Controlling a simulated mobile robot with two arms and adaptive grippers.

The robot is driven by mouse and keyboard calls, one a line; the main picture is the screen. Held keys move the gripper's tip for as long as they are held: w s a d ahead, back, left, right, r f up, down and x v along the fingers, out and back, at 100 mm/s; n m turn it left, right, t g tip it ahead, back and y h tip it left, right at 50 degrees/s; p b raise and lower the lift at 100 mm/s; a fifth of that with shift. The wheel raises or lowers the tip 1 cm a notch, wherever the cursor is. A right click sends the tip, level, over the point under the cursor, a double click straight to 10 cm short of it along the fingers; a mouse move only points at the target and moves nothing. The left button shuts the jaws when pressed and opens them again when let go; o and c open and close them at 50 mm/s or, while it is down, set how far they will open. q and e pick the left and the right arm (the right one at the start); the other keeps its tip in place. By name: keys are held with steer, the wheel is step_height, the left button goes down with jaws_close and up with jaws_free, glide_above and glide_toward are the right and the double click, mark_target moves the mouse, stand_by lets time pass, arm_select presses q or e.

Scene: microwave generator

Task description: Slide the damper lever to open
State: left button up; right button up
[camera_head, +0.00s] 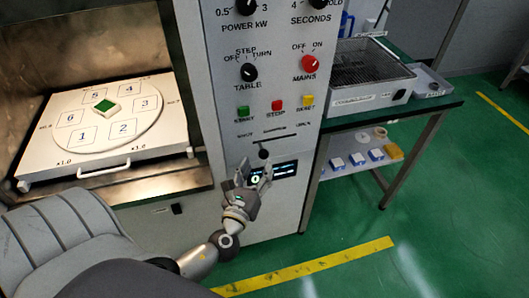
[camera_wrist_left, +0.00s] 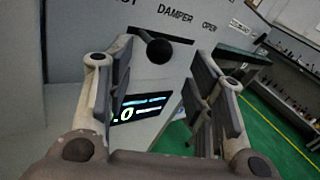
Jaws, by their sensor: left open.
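The damper lever is a dark stem with a round black knob (camera_head: 264,153) on the front of the grey control panel. It sits near the left end of its slot, on the side away from the OPEN label. The knob also shows in the left wrist view (camera_wrist_left: 158,48), below and left of the DAMPER lettering. My left gripper (camera_head: 256,172) is open just below the knob. In the left wrist view its fingers (camera_wrist_left: 157,80) stand either side of the knob, with gaps visible on both sides. Contact is not seen. My right gripper is not in view.
Green, red and yellow buttons (camera_head: 275,105) sit above the slot, and a lit display (camera_head: 285,171) is behind the gripper. The open chamber with a white turntable tray (camera_head: 60,165) is left. A green-topped bench (camera_head: 425,105) stands right of the panel.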

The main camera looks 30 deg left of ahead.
mark_target(262, 158)
arm_select(q)
steer(key=p+x, duration=0.1)
steer(key=x, duration=0.5)
steer(key=shift+w+a+f, duration=0.1)
steer(key=shift+w+f, duration=0.05)
steer(key=shift+w, duration=0.1)
